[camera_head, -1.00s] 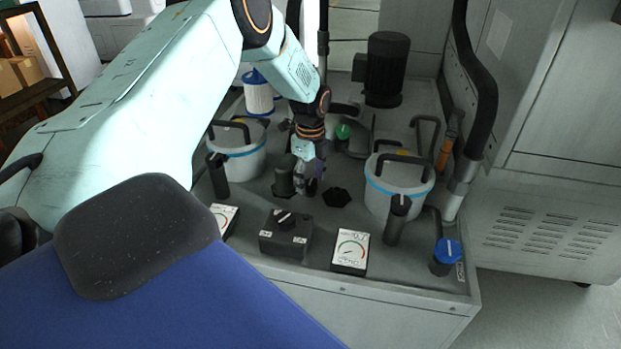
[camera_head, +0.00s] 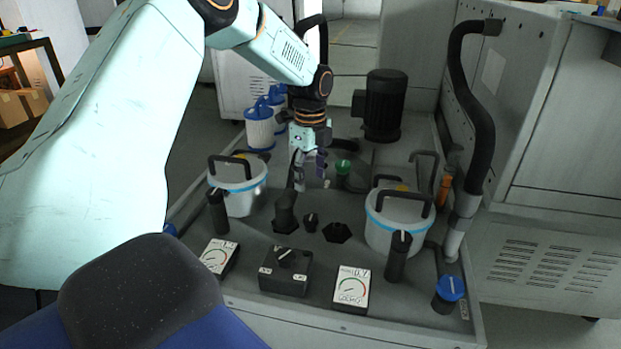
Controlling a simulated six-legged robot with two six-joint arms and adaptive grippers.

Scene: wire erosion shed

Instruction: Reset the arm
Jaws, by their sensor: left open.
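My left arm comes in from the left, pale green with dark and orange joint rings. My left gripper (camera_head: 309,172) points down above the grey machine top (camera_head: 330,270). It is open, with nothing seen between its fingers. It hangs just behind a black capped fitting (camera_head: 285,212) and a small black knob (camera_head: 311,221). A green knob (camera_head: 343,168) is just to its right. My right gripper does not show.
Two lidded canisters stand left (camera_head: 240,190) and right (camera_head: 392,222). Two dial gauges (camera_head: 219,257) (camera_head: 352,290) flank a black switch box (camera_head: 285,271). A dark motor (camera_head: 384,105), white filters (camera_head: 259,128) and a thick black hose (camera_head: 470,100) stand around the arm.

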